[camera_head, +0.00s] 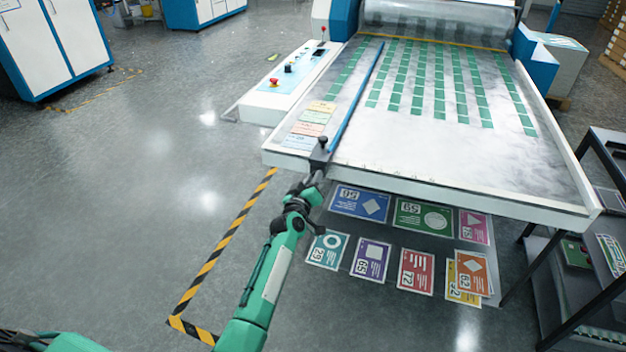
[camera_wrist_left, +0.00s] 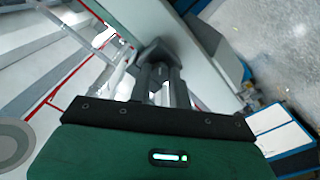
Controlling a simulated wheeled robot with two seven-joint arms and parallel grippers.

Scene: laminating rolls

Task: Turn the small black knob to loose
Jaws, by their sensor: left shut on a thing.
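The small black knob (camera_head: 322,141) sits at the near end of the blue rail (camera_head: 357,95), at the machine table's front left corner. My left gripper (camera_head: 318,170) is at this corner, just below the knob in the head view. In the left wrist view its two dark fingers (camera_wrist_left: 160,82) are close together, shut on a dark grey part (camera_wrist_left: 154,50) that I take to be the knob. The fingers hide much of the contact, and I cannot read the knob's turn. My right gripper is not in view.
The table (camera_head: 450,160) carries rows of green cards towards the roller. A control panel (camera_head: 285,75) with a red button stands at its left. Printed cards (camera_head: 372,258) show below the front edge. A black rack (camera_head: 560,250) is at the right.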

